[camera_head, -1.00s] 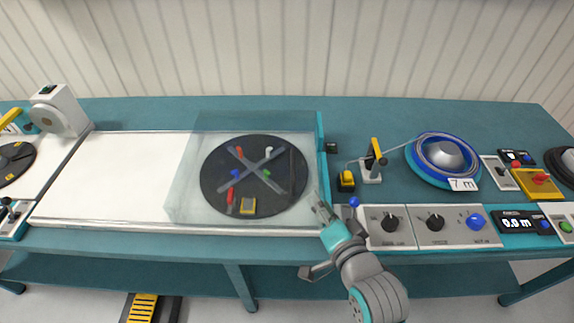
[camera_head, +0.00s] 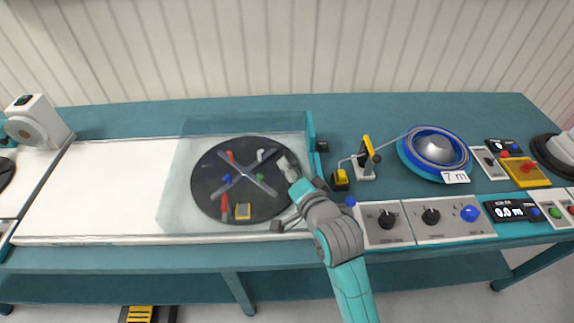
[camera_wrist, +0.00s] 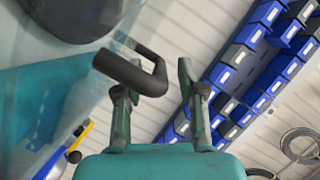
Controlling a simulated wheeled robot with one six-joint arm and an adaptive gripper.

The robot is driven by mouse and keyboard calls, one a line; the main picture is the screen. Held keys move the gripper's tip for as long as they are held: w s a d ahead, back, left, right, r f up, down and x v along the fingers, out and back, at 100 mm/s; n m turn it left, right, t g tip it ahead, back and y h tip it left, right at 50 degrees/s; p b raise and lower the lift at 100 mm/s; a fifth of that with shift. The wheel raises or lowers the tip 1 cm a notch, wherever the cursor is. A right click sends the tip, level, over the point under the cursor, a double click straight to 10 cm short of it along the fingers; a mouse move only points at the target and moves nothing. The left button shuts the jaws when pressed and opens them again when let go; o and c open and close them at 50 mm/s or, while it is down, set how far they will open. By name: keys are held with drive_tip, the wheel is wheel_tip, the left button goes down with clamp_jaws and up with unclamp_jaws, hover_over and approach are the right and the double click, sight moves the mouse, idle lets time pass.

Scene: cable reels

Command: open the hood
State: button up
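The clear hood (camera_head: 178,185) is down over the dark turntable (camera_head: 207,192), which carries a grey cross and small coloured parts. My gripper (camera_head: 286,163) is at the hood's right side, its tip over the right edge of the turntable in the head view. In the wrist view my gripper (camera_wrist: 155,82) is open, its two fingers spread apart. A dark bent handle (camera_wrist: 128,72) lies at the left fingertip and reaches into the gap between the fingers. Whether it touches a finger I cannot tell. My arm hides the hood's front right corner in the head view.
Right of the hood stand a yellow and white cable guide (camera_head: 366,160) and a blue reel (camera_head: 408,160). Control panels with knobs (camera_head: 388,219) line the front edge. A white machine (camera_head: 38,125) stands at left. The white bench surface (camera_head: 100,185) left of the hood is clear.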

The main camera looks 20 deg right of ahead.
drive_tip(key=shift+x, duration=1.15)
clamp_jaws()
drive_tip(key=w+a, duration=0.4)
drive_tip(key=a, duration=0.8)
drive_tip(key=w+a, duration=0.4)
drive_tip(key=a, duration=0.8)
drive_tip(key=w+a, duration=0.4)
drive_tip(key=a, duration=0.9)
unclamp_jaws()
drive_tip(key=shift+s, duration=0.1)
drive_tip(key=v, duration=1.1)
drive_tip(key=shift+s, duration=0.4)
